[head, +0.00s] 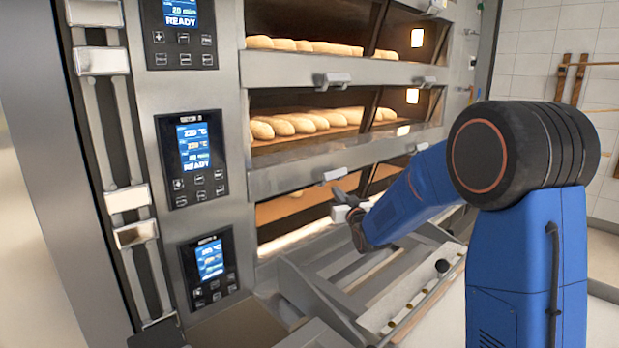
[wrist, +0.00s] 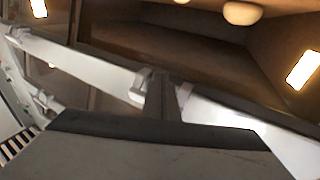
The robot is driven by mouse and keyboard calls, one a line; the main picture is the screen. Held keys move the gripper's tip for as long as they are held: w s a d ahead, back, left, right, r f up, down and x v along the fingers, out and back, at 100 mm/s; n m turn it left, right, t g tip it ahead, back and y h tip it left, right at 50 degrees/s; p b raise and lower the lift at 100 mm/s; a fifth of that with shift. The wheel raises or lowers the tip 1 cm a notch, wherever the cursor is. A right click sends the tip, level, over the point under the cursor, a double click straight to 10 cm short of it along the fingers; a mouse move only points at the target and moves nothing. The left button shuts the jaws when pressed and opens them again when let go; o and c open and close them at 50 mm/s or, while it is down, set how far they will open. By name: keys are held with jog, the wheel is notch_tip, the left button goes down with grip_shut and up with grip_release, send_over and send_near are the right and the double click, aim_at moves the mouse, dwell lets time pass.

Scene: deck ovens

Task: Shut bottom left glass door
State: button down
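The bottom left deck opening (head: 290,207) shows its brown floor and a bright strip along its lower edge; I cannot tell the angle of its glass door. My gripper (head: 347,200) is at the right part of this opening, below the middle deck's handle (head: 333,174). A small pale piece beside the fingers may be the bottom door's handle. In the wrist view, my dark gripper (wrist: 164,98) reaches a pale bar (wrist: 75,60) at a bracket-like handle (wrist: 139,87). The finger gap is hidden, and contact is unclear.
Loaves (head: 305,122) lie in the middle deck, with more loaves (head: 300,45) above. Control panels (head: 210,259) line the left. A grey metal frame (head: 340,270) stands low in front of the ovens, under my arm. Wooden tools (head: 578,80) hang on the right wall.

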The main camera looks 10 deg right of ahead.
jog(key=v, duration=0.4)
jog(key=shift+s+f, duration=0.1)
jog(key=shift+f, duration=0.2)
dwell(0.8)
jog(key=s+d+f+g+h, duration=0.1)
jog(key=s+g, duration=0.3)
jog(key=s, duration=1.3)
jog(key=s+d+f+m+g+h, duration=0.1)
jog(key=s+d+f+g, duration=0.3)
jog(key=s, duration=1.4)
jog(key=s+d+f+m+g+h, duration=0.1)
jog(key=s+g, duration=0.5)
jog(key=s, duration=1.1)
jog(key=shift+s+d+f, duration=0.1)
jog(key=shift+d+f, duration=0.3)
jog(key=shift+d, duration=0.2)
jog(key=shift+s+d+f, duration=0.15)
jog(key=shift+d+f, duration=0.25)
jog(key=shift+d, duration=0.2)
